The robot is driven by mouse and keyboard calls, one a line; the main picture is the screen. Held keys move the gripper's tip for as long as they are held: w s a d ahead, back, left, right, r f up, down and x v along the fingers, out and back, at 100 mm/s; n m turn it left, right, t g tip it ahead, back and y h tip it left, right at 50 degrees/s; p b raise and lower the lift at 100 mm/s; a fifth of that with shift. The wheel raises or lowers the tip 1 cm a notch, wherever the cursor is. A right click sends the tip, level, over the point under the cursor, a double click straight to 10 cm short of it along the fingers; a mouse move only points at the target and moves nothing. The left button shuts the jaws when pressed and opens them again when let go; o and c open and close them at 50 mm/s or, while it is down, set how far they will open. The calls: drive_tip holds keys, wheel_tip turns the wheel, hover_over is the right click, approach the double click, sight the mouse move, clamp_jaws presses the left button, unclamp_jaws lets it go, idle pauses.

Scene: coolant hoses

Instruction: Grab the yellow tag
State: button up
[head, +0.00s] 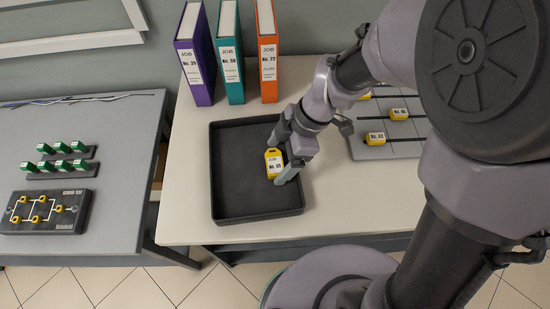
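A yellow tag (274,164) with a white printed label is in the black tray (228,205), near its right side. My gripper (275,163) is over the tray's right part, reaching in from the right. Its two fingers are spread, one beyond the tag's far end and one by its near end. I see no clear grip on the tag. More yellow tags (398,114) (376,138) stand on a grey board (370,152) at the right, partly hidden by my arm.
Purple (195,55), teal (230,55) and orange (267,55) binders stand behind the tray. On a separate grey table (120,165) at the left are several green pieces (62,147) and a dark panel (45,212) with yellow parts. The tray's left half is empty.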

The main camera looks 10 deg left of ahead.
drive_tip(key=c, duration=1.1)
drive_tip(key=shift+r, duration=0.1)
